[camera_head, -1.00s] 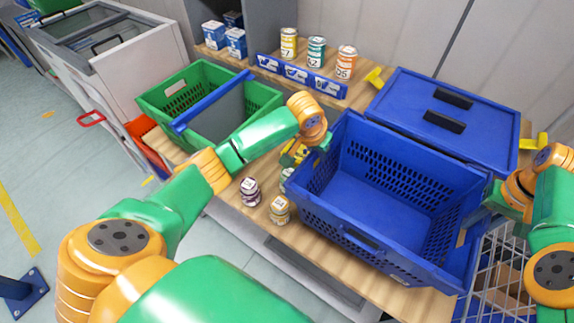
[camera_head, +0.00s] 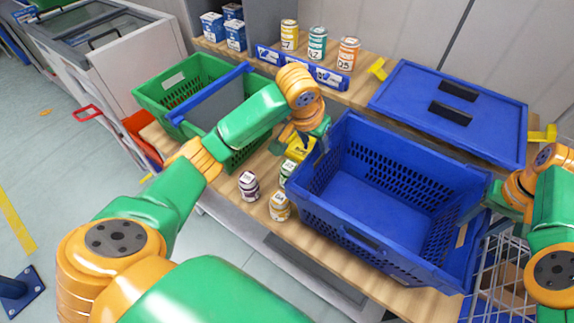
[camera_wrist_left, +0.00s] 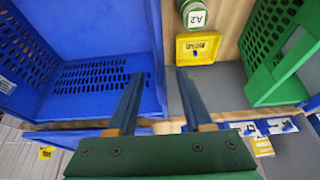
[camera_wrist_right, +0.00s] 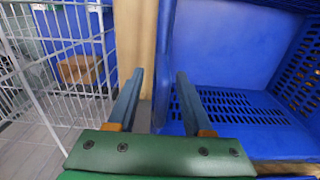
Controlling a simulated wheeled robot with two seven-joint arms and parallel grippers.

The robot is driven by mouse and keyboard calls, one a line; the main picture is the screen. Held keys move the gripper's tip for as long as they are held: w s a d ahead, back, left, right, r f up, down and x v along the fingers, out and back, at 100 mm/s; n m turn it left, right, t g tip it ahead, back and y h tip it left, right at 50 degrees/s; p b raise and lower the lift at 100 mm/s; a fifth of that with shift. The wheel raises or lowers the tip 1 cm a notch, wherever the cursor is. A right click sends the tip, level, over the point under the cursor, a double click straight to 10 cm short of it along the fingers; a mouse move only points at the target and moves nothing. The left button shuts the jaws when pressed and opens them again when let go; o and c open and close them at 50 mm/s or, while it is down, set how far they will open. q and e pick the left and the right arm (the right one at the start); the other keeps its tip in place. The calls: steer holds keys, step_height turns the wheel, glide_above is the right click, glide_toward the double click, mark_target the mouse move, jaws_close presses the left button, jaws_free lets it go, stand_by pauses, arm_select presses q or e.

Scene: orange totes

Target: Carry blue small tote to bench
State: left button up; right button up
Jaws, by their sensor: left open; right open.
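The blue small tote (camera_head: 345,222) stands empty and upright on the wooden bench (camera_head: 318,252). Its inside and slotted wall also show in the left wrist view (camera_wrist_left: 150,75) and the right wrist view (camera_wrist_right: 240,60). My left gripper (camera_wrist_left: 155,75) is open at the tote's left side, with the tote wall between or close to its fingers. My right gripper (camera_wrist_right: 160,75) is open at the tote's right side, its fingers pointing along the wall there. In the head view both gripper tips are largely hidden, so I cannot tell whether either touches the tote.
A green tote (camera_head: 150,98) stands left on the bench. Several small cans (camera_head: 279,206) sit between the totes. A blue lid or closed box (camera_head: 450,108) lies behind. A wire cage (camera_wrist_right: 55,50) is at the right. More cans (camera_head: 317,43) line the back.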

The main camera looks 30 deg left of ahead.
mark_target(490, 217)
arm_select(q)
steer(key=v, duration=0.4)
steer(key=shift+s+r, duration=0.2)
steer(key=shift+r, duration=0.05)
arm_select(e)
steer(key=shift+s+r, duration=0.1)
arm_select(q)
steer(key=shift+r, duration=0.1)
arm_select(e)
steer(key=shift+r, duration=0.35)
step_height(490, 217, up, 7)
steer(key=shift+f, duration=0.1)
steer(key=shift+f, duration=0.15)
